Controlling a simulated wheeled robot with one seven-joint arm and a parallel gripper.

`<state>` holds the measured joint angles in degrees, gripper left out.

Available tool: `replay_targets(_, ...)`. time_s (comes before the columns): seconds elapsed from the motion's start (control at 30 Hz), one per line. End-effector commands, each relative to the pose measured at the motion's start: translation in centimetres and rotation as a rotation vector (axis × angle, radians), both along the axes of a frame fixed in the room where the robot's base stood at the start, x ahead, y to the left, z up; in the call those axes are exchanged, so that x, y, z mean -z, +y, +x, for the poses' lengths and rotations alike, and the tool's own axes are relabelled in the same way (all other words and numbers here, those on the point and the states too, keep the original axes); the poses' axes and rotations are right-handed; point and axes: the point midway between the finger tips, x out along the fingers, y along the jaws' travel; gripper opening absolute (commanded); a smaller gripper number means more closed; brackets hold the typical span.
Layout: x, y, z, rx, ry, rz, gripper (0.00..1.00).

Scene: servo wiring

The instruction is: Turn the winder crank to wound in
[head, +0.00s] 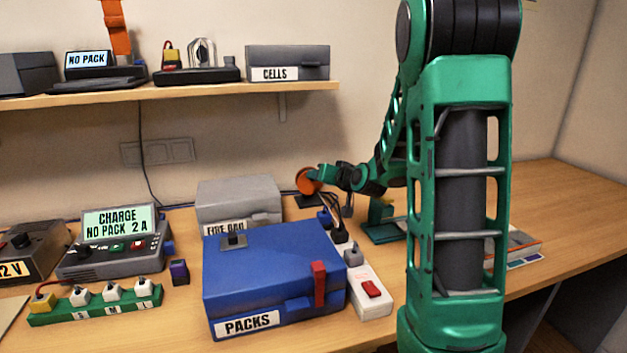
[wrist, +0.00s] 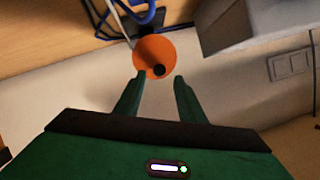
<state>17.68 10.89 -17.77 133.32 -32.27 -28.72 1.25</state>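The winder is an orange disc (wrist: 150,47) with a dark round crank knob (wrist: 159,70) near its rim. In the head view the orange disc (head: 306,181) stands at the back of the bench, right of the grey fire bag box. My gripper (wrist: 157,79) is open, with its two green fingers apart and pointing at the disc. The knob lies between or just beyond the fingertips; I cannot tell whether they touch the disc. In the head view my gripper (head: 325,176) is right beside the disc and partly hides it.
The grey fire bag box (head: 240,190) and the blue packs box (head: 270,270) stand left of the winder. A power strip (head: 371,290) with plugs and cables lies in front of it. A shelf (head: 200,92) is above left. A wall socket plate (wrist: 289,65) shows in the wrist view.

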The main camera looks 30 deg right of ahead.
Motion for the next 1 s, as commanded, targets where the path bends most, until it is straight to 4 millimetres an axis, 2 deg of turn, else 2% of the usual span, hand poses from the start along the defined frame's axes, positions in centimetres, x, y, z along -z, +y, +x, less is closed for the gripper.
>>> replay_targets(0.2,-1.4,0.5,-3.5,0.001,-0.001,0.001,0.36)
replay_targets(0.4,-2.0,0.7,-5.3,0.000,0.000,0.001,0.36)
replay_targets(1.0,-2.1,0.8,-5.8,0.000,0.002,0.001,0.36)
